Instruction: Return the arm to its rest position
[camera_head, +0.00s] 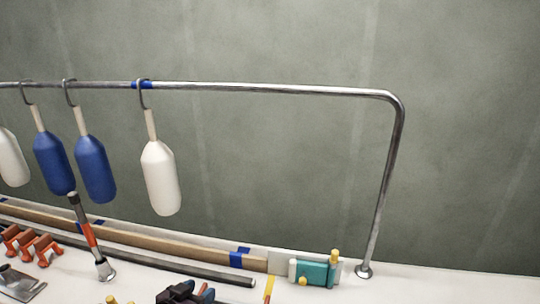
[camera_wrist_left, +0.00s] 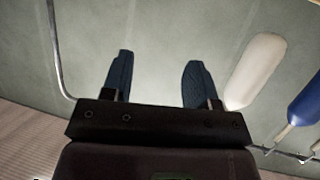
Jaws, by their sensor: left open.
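My left gripper (camera_head: 190,291) shows only as a dark, partly cut-off shape at the bottom edge of the head view, low in front of the rail. In the left wrist view its two dark blue fingers (camera_wrist_left: 158,78) stand well apart with nothing between them, so it is open and empty. Behind the fingers is the grey-green wall. A white fender (camera_wrist_left: 258,68) and a blue fender (camera_wrist_left: 306,103) are to the right in that view, and the white one appears close beside the right finger. My right gripper is not in view.
A metal rail (camera_head: 280,90) carries several hanging fenders, including a white one (camera_head: 160,178) and a blue one (camera_head: 95,168). Space right of the rail post is clear.

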